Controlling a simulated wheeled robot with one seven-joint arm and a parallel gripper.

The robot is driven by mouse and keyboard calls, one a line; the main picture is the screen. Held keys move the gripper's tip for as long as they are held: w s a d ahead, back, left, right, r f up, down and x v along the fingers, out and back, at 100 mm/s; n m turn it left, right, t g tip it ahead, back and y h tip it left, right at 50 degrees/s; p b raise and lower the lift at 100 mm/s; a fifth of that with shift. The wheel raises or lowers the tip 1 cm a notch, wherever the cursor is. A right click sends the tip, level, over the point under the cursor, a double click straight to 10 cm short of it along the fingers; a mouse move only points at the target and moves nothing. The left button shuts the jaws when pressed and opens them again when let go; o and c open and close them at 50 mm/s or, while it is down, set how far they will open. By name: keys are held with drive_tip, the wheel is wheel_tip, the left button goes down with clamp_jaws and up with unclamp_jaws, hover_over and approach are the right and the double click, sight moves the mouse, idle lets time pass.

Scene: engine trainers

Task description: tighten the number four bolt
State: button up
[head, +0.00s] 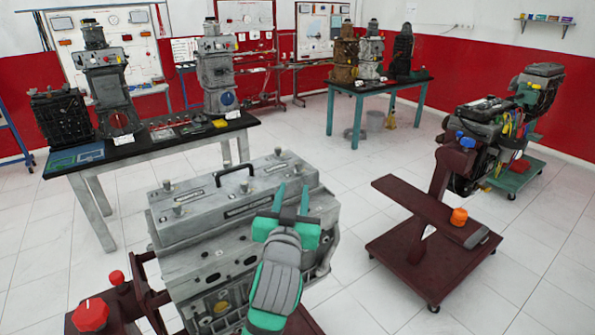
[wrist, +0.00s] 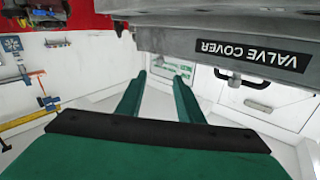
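The engine (head: 225,265) stands right in front of me with a grey valve cover (head: 215,217) on top. Several silver bolts stand up from the cover, among them one at the left corner (head: 167,185), one at the near left (head: 177,208), one near the middle (head: 244,187) and one at the far edge (head: 278,152). I cannot read which is number four. My gripper (head: 292,190) is open and empty over the right part of the cover. In the wrist view the fingers (wrist: 158,78) are apart with nothing between them, and the cover's label (wrist: 250,53) appears upside down.
A black handle (head: 234,170) rises from the cover. A dark red stand (head: 430,250) with an orange knob is to the right. A red knob (head: 90,314) is at the lower left. Tables with engines (head: 150,140) stand behind. White floor lies open between them.

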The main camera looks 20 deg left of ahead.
sight(298, 167)
drive_tip(key=shift+n, duration=0.5)
drive_tip(key=shift+w+a, duration=0.1)
drive_tip(key=shift+w, duration=0.15)
drive_tip(key=x, duration=1)
drive_tip(key=shift+w, duration=0.1)
drive_tip(key=shift+c, duration=0.4)
clamp_jaws()
